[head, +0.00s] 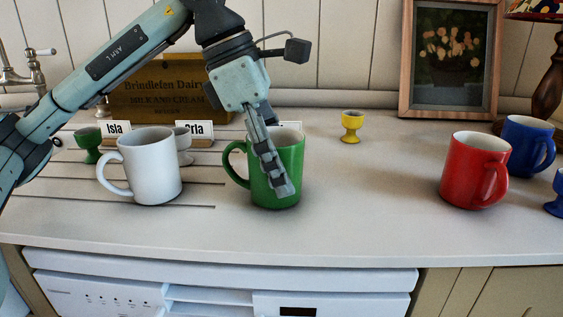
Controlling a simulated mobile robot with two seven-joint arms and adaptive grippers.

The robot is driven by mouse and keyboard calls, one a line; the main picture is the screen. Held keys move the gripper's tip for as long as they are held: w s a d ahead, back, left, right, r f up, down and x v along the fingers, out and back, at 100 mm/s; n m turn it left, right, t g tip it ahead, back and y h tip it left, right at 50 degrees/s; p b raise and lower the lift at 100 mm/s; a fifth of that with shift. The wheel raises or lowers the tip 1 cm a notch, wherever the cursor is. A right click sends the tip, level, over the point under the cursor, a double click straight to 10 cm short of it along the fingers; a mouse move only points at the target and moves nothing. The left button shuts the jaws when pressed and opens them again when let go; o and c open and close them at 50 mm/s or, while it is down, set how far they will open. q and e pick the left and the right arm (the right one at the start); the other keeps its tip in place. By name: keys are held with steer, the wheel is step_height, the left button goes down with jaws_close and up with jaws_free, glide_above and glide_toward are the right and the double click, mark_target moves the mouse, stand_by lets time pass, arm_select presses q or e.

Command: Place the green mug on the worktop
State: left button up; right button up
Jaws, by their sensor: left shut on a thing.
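The green mug (290,150) is upright at the middle of the worktop (370,215), its handle to the left. Its base appears to be at the worktop surface; I cannot tell whether it touches. My left gripper (275,175) comes down from above and is shut on the mug, with one finger across the near outer wall. The other finger is mostly hidden. My right gripper does not show.
A white mug (154,168) stands close to the left. A red mug (473,170) and a blue mug (526,146) stand at the right. A yellow egg cup (352,127) stands behind. A green egg cup (89,143) is at the back left. The worktop between green and red mugs is clear.

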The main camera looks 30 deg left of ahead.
arm_select(q)
steer(key=shift+f, duration=0.1)
steer(key=o, duration=1.4)
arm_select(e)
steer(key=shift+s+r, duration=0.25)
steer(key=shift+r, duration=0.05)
arm_select(q)
steer(key=shift+p+v, duration=0.55)
steer(key=shift+v, duration=5.6)
steer(key=shift+d, duration=0.1)
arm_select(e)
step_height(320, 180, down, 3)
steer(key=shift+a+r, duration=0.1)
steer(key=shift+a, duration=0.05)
